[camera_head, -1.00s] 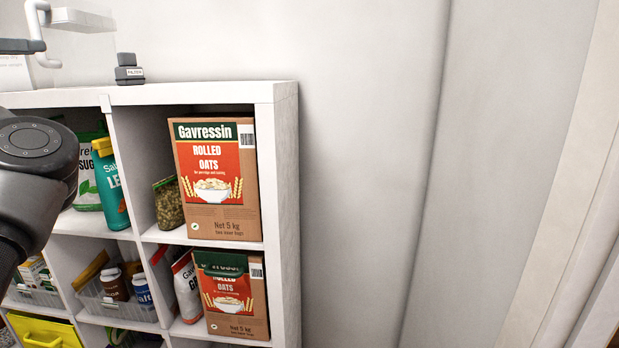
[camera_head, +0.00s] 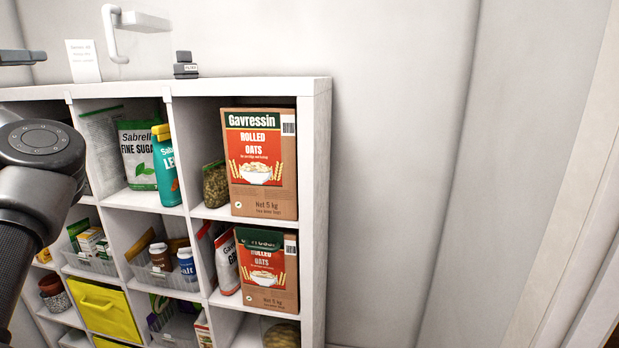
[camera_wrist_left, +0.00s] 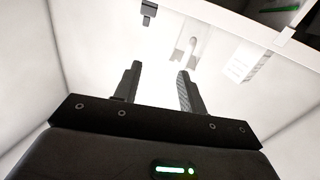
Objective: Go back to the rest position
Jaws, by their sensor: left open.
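My left gripper (camera_wrist_left: 157,82) is open in the left wrist view, with its two dark fingers apart and nothing between them. In the head view, dark grey finger parts of it (camera_head: 20,57) show at the left edge, above the level of the shelf unit's top. My dark left arm comes in at the left and covers part of the shelf unit. My right gripper is in neither view.
A white shelf unit (camera_head: 320,200) holds two rolled oats boxes (camera_head: 262,205), a fine sugar bag (camera_head: 138,150) and a yellow bin (camera_head: 105,310). A small black object (camera_head: 185,70) and a white card (camera_head: 82,60) stand on top. Bare wall fills the right.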

